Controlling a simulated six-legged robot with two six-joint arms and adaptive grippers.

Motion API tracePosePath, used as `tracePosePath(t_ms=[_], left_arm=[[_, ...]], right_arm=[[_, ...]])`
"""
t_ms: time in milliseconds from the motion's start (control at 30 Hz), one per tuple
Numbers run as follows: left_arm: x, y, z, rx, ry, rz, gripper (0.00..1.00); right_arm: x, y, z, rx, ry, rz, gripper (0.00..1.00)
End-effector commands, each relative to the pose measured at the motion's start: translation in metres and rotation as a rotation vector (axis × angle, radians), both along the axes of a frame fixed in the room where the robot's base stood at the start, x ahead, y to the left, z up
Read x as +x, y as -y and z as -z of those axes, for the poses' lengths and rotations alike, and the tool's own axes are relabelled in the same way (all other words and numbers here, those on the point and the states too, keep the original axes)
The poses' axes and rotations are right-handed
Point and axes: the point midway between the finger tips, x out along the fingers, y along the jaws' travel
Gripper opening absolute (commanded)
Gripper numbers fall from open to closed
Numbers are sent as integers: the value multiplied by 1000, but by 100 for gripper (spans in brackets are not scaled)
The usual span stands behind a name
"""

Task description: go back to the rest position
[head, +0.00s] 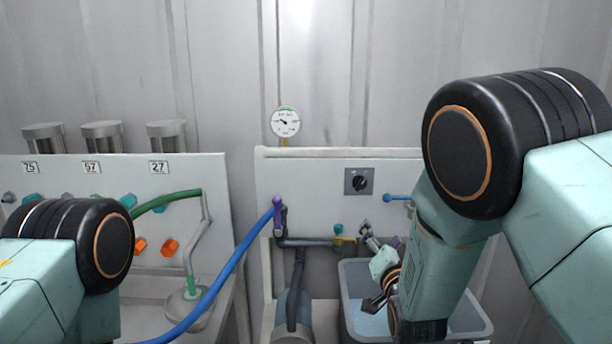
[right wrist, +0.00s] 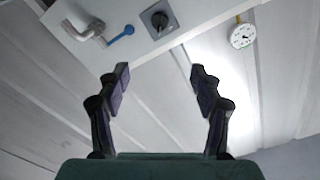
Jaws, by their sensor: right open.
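My right gripper (right wrist: 158,85) is open in the right wrist view, with its two dark fingers apart and nothing between them. In the head view the right gripper (head: 378,300) shows low, in front of a grey tub, partly hidden by my right arm. My left arm comes in at the lower left of the head view, and its gripper is out of the picture.
A grey tub (head: 478,322) stands below the right panel (head: 320,172). The panel carries a black rotary switch (head: 360,182) and a blue-handled valve (head: 397,197). A pressure gauge (head: 285,122) stands above. A blue hose (head: 222,280) crosses the gap to the left panel (head: 215,175).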

Motion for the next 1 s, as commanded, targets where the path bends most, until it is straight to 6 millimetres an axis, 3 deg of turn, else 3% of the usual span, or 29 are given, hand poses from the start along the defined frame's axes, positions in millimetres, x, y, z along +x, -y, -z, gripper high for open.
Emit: tracePosePath(t_ms=[67, 267, 467, 667, 800, 1000], left_arm=[[0, 0, 0, 0, 1, 0, 0], [0, 0, 0, 0, 1, 0, 0], [0, 0, 1, 0, 1, 0, 0], [0, 0, 1, 0, 1, 0, 0], [0, 0, 2, 0, 0, 0, 0], [0, 0, 3, 0, 0, 0, 0]], right_arm=[[0, 0, 9, -74, -42, -4, 66], [-27, 7, 63, -241, -245, -37, 66], [-76, 24, 127, -355, -472, -79, 66], [-168, 45, 206, -457, -785, -166, 66], [-249, 56, 251, -495, -1011, -248, 66], [-372, 65, 289, -479, -1311, -364, 66]])
